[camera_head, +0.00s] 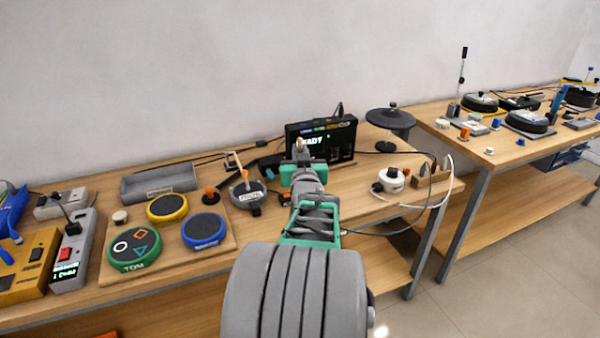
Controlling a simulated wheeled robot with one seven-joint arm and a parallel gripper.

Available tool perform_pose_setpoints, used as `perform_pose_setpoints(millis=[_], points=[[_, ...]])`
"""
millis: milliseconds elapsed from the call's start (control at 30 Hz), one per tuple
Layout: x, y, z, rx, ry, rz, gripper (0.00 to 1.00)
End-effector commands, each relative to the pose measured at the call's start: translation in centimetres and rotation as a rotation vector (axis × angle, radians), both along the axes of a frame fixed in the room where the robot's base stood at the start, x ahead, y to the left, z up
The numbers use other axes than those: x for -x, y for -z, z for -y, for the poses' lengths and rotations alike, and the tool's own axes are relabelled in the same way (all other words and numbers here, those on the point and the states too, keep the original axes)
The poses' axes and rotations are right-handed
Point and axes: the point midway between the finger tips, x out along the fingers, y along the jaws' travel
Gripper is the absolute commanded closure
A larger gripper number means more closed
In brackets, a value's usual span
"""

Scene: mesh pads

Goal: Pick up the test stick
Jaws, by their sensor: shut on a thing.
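My gripper (301,168) is in the middle of the view, with its green fingers over the wooden bench in front of a black box. It is shut on a narrow tan piece (299,146) whose tip shows above the fingers. This looks like the test stick, but most of it is hidden by my gripper and arm. I cannot tell whether it touches the bench or anything else.
The black box (341,140) with a lit display stands just behind my gripper. Right are a white round device (392,180), cables and a dark cymbal-like disc (390,117).

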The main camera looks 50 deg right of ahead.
Motion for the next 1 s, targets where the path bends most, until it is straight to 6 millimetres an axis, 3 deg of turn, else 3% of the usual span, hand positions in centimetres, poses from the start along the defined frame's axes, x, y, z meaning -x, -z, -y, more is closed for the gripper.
perform_pose_setpoints(millis=[267, 800, 1000], points=[[0.0, -1.8, 0.0, 0.004, 0.0, 0.0, 1.0], [0.0, -14.8, 0.0, 0.003, 0.0, 0.001, 1.0], [0.0, -17.7, 0.0, 0.002, 0.0, 0.001, 1.0]])
